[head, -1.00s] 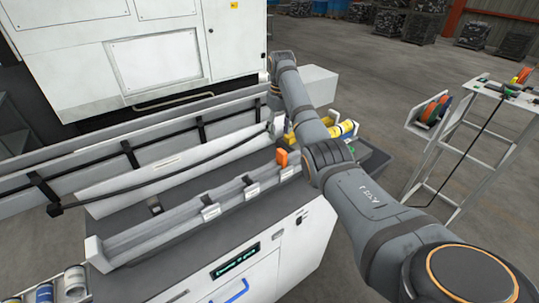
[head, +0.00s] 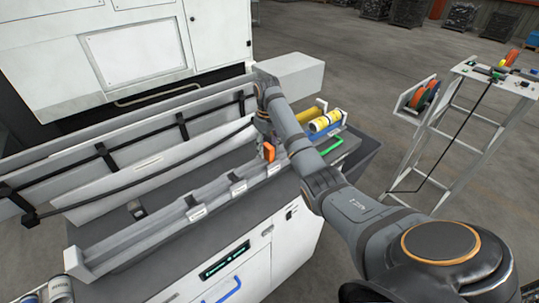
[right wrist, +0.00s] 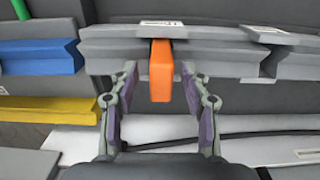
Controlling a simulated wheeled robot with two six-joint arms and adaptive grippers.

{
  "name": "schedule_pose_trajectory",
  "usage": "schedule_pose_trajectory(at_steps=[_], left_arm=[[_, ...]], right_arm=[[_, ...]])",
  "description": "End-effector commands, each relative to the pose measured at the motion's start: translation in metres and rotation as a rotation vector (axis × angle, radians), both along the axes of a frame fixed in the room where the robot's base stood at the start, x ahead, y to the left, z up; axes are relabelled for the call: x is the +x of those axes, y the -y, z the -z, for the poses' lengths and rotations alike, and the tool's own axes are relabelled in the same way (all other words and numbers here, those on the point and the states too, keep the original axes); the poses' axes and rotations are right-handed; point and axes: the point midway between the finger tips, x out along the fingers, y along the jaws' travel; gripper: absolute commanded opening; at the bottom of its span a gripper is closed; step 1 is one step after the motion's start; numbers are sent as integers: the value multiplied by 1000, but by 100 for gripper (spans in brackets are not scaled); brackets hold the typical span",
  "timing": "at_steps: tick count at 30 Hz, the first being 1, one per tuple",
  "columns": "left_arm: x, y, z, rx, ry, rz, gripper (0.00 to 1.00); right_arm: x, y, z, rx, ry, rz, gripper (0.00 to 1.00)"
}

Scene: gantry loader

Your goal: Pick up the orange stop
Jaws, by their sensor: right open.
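The orange stop (head: 269,152) is a small upright block on the grey rail (head: 160,220) of the loader, near the rail's far right end. In the right wrist view the orange stop (right wrist: 161,70) stands between my two spread fingers, with a gap on each side. My right gripper (right wrist: 160,82) is open and empty. In the head view my right gripper (head: 264,132) hangs just above and behind the stop, partly hidden by my own arm. My left gripper is out of view.
Yellow cylinders (head: 325,120) lie in a blue-edged holder right of my forearm. A black cable (head: 150,185) runs along the white sloped panel behind the rail. A white stand (head: 470,130) with orange reels is at right. Blue (right wrist: 40,57) and yellow blocks show at left in the wrist view.

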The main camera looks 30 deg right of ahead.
Motion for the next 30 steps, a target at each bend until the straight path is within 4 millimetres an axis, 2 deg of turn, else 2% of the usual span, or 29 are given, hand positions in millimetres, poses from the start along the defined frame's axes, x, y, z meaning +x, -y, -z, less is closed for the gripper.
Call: schedule_pose_trajectory(at_steps=[2, 6, 15, 17, 30], left_arm=[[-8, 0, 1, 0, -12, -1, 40], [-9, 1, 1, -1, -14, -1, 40], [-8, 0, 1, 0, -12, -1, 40], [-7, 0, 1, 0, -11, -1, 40], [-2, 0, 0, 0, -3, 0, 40]], right_arm=[[0, 0, 1, 0, 2, 0, 47], [0, 0, 1, 0, 2, 0, 47], [0, 0, 1, 0, 1, 0, 6], [0, 0, 1, 0, 1, 0, 0], [0, 0, 1, 0, -2, 1, 0]])
